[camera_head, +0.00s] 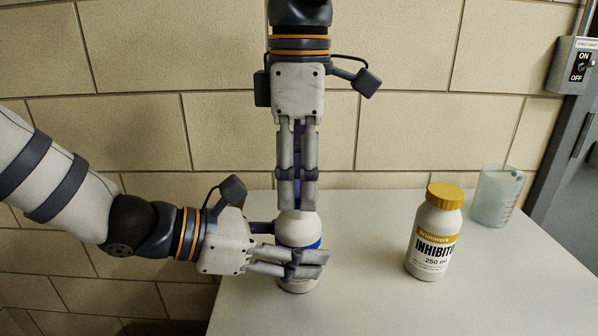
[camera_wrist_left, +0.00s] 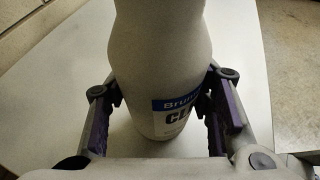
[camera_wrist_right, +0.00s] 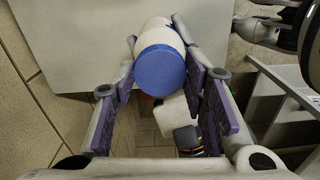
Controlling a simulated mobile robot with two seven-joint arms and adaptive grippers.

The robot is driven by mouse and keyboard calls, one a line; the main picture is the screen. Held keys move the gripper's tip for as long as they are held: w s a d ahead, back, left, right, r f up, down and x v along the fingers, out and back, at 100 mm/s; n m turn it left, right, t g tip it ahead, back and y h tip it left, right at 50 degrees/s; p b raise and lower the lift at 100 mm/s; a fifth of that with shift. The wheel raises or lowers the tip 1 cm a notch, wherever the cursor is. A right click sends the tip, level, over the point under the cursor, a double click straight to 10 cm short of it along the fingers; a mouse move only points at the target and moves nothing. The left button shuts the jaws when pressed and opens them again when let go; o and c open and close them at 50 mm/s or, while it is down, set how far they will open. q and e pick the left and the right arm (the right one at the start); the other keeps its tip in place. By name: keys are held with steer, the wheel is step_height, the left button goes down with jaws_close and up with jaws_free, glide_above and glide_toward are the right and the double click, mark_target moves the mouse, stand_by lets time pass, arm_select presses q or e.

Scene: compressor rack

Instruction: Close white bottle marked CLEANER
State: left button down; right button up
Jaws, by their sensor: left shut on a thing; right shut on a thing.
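The white CLEANER bottle (camera_head: 297,228) stands upright at the table's left edge, with a blue band on its label. The label's start shows in the left wrist view (camera_wrist_left: 172,118). My left gripper (camera_head: 312,258) is shut around the bottle's body from the left. My right gripper (camera_head: 297,195) points straight down above the bottle. In the right wrist view, the round blue cap (camera_wrist_right: 160,71) sits between its fingertips, in line with the white bottle behind it. The right gripper is shut on the cap. The fingers mostly hide the cap in the head view, so its seating cannot be told.
A white INHIBITOR bottle (camera_head: 431,240) with a yellow cap stands to the right on the white table (camera_head: 370,300). A clear beaker (camera_head: 495,196) stands behind it. A block wall (camera_head: 410,90) rises behind the table. An ON/OFF switch box (camera_head: 578,66) is at the far right.

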steer(key=shift+f, duration=0.6)
stand_by(0.3)
steer(key=m, duration=1.3)
steer(key=shift+s+m, duration=0.1)
steer(key=shift+m, duration=0.3)
steer(key=m, duration=0.5)
steer(key=shift+m, duration=0.4)
steer(key=o, duration=0.7)
